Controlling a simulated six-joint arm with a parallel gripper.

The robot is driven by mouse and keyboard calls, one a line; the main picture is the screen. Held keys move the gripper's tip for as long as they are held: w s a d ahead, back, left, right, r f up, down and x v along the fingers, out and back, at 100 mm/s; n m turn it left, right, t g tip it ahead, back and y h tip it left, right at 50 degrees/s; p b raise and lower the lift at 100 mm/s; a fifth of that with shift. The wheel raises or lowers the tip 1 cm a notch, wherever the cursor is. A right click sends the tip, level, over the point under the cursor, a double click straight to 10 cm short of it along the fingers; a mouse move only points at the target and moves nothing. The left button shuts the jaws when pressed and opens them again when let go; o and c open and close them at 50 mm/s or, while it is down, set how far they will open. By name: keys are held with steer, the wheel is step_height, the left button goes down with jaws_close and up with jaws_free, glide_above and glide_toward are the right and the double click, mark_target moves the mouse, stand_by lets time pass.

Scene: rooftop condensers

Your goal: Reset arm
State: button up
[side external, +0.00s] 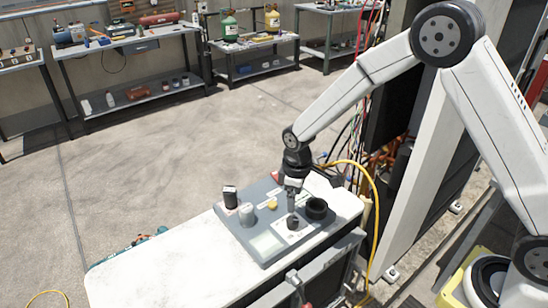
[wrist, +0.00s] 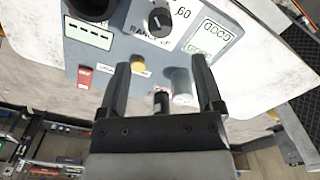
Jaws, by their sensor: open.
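A grey panel (side external: 262,248) lies on the white tabletop, with dials, labels and a yellow button (side external: 272,204). My gripper (side external: 292,212) points down over the panel's right part, close to a dark knob (side external: 293,224); I cannot tell whether it touches it. In the wrist view my gripper (wrist: 160,66) has its two fingers spread, with nothing held between them. Beyond the fingertips are a black dial (wrist: 158,21) and the yellow button (wrist: 138,63). A grey cylinder (wrist: 182,84) shows by the right finger. A red switch (wrist: 84,78) is at the left.
A black cup-like ring (side external: 317,208), a grey cylinder (side external: 247,214) and a black block (side external: 230,196) stand up from the panel. A yellow hose (side external: 372,190) curves along the right. The tabletop's left part (side external: 150,275) is clear. Workbenches stand far behind.

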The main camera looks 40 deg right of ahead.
steer(key=s+d+r+m+t, duration=0.1)
steer(key=s+d+r+m, duration=0.2)
steer(key=s, duration=0.5)
steer(key=s+d+r+m+t, duration=0.1)
steer(key=s+d+r+m, duration=0.2)
steer(key=s, duration=0.6)
steer(key=shift+d+r+m+t, duration=0.2)
steer(key=shift+r+m+t, duration=0.15)
steer(key=shift+r, duration=0.7)
